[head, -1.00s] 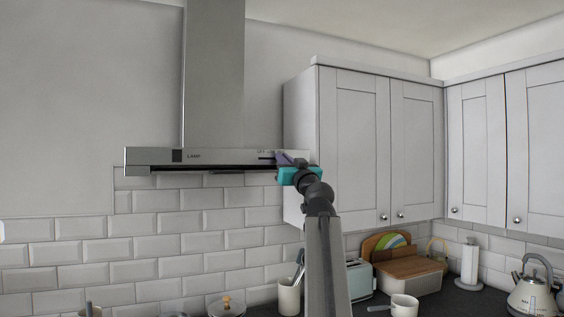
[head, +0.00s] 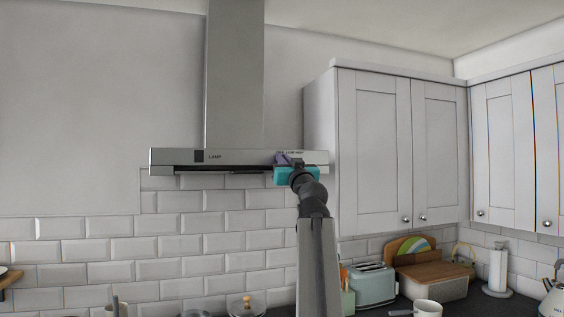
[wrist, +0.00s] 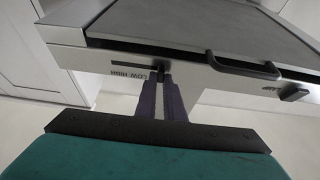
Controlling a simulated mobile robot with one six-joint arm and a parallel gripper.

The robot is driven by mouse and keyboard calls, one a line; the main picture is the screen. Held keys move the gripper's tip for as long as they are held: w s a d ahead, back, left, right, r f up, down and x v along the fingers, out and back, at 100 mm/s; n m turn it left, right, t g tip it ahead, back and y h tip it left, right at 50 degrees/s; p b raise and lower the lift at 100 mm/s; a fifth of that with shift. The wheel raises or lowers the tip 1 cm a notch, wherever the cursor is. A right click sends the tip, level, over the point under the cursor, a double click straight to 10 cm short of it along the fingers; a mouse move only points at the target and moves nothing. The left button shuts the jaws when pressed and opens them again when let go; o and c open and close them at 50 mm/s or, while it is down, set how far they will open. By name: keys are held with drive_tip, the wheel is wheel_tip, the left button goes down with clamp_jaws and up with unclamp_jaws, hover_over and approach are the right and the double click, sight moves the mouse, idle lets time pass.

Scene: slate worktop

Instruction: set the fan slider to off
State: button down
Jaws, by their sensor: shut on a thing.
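The range hood (head: 240,158) has a long steel front panel, and its fan slider sits at the panel's right part. In the wrist view the panel is upside down, with a dark slot (wrist: 130,65) and the printed words LOW and HIGH. The small dark slider knob (wrist: 160,73) is at the right end of the visible slot, past LOW. My gripper (wrist: 161,84) is shut on this knob with its purple fingers. In the head view my gripper (head: 284,158) covers the knob and part of the labels. The OFF mark is hidden or too small to read clearly.
The hood's LAMP button (head: 199,156) is at the panel's left; a dark bar handle (wrist: 240,68) shows in the wrist view. White wall cupboards (head: 375,150) stand close to the right of my arm. A toaster (head: 374,286) and kettle are on the worktop below.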

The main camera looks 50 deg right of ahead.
drive_tip(key=shift+w+a, duration=0.15)
drive_tip(key=shift+w, duration=0.05)
drive_tip(key=c, duration=2)
unclamp_jaws()
drive_tip(key=shift+o, duration=0.8)
drive_tip(key=shift+a, duration=0.2)
drive_tip(key=b+v, duration=0.4)
drive_tip(key=v, duration=0.9)
drive_tip(key=shift+s+b, duration=0.3)
drive_tip(key=shift+s, duration=0.1)
drive_tip(key=shift+f, duration=0.15)
